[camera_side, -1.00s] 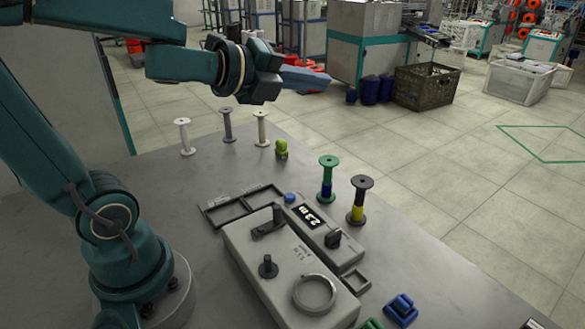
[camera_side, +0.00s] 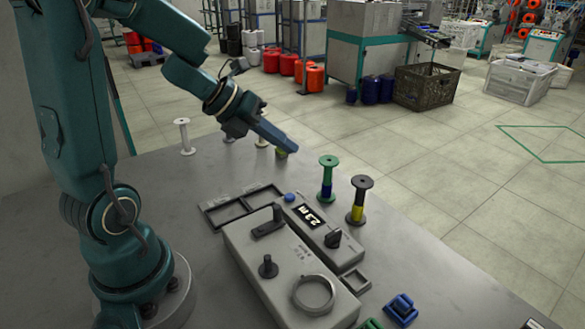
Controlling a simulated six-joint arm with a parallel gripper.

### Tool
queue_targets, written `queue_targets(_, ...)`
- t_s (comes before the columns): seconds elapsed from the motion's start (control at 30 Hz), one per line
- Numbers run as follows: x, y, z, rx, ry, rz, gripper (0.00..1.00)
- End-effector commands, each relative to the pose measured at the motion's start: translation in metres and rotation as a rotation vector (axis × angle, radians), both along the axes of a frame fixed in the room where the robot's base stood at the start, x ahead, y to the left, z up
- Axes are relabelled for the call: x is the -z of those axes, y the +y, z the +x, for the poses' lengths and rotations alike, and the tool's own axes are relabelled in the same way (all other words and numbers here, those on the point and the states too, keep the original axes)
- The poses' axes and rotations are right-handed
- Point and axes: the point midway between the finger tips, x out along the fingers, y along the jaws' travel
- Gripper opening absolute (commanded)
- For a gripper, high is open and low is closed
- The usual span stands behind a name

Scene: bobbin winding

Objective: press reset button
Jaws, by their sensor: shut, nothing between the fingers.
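A small round blue button (camera_side: 291,198) sits at the far end of the narrow grey counter box, just beyond the display (camera_side: 308,215), which reads about "2.3 m". I take it as the reset button; no label on it can be read. My gripper (camera_side: 288,147) is shut and empty. It is tilted downward to the right, in the picture above the blue button and apart from it. It hides most of a yellow-green object (camera_side: 281,153) and parts of the bobbins behind it.
The winder box (camera_side: 285,265) with its levers and ring stands beside the counter. A green bobbin (camera_side: 328,175) and a black bobbin with yellow winding (camera_side: 359,200) stand upright to the right. A white bobbin (camera_side: 184,137) stands at the back left. An empty dark tray (camera_side: 243,206) lies left of the button.

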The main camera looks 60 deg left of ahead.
Motion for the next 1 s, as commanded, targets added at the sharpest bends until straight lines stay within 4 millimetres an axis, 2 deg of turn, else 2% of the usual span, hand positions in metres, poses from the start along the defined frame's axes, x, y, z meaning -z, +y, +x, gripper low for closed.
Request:
queue_targets(0.17, 0.008, 0.000, 0.000, 0.001, 0.003, -0.004, 0.00)
queue_targets(0.7, 0.073, -0.001, -0.001, -0.003, 0.005, -0.007, 0.00)
queue_targets(1.0, 0.088, 0.000, 0.000, -0.002, 0.001, -0.002, 0.00)
